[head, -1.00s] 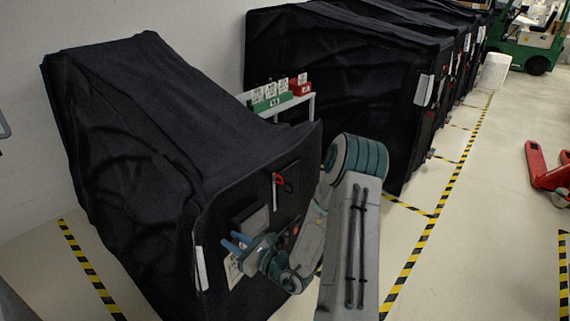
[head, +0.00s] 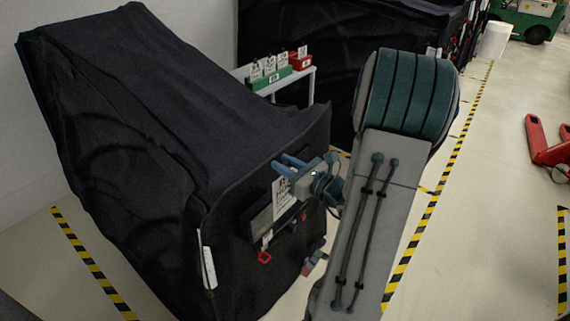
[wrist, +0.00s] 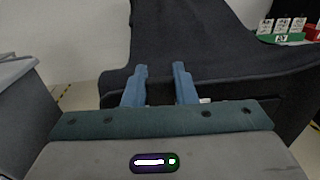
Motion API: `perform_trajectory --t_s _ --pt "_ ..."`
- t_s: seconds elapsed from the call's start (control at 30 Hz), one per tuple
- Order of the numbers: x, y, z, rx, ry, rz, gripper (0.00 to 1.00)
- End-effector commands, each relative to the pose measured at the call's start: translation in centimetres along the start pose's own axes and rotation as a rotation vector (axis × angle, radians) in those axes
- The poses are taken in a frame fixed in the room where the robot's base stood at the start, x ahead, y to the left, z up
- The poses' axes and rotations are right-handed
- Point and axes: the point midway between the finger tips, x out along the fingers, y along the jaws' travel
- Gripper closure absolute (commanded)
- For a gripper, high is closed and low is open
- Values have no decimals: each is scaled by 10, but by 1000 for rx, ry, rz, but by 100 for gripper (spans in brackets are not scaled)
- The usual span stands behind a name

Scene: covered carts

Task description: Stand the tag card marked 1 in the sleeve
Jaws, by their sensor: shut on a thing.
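My gripper (head: 283,165) is shut on a white tag card (head: 284,198) with dark print, which hangs down from its blue fingers. The mark on the card is too small to read. The dark sleeve (head: 258,224) is on the end face of the near black covered cart (head: 150,100). The card overlaps the sleeve in the head view; whether its lower edge is inside or in front cannot be told. In the wrist view my gripper's fingers (wrist: 160,75) point at the black cover, and the card is mostly hidden.
A white rack (head: 312,75) behind the cart holds green (head: 268,78) and red (head: 300,63) blocks with several cards. A red ring (head: 265,257) hangs below the sleeve. More covered carts stand behind. Open floor with striped tape lies right, with a red pallet jack (head: 545,145).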

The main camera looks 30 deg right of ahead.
Motion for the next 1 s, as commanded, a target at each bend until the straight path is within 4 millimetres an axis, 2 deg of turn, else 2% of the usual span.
perform_trajectory --t_s 1.0 --pt "72 7 -15 0 0 5 100"
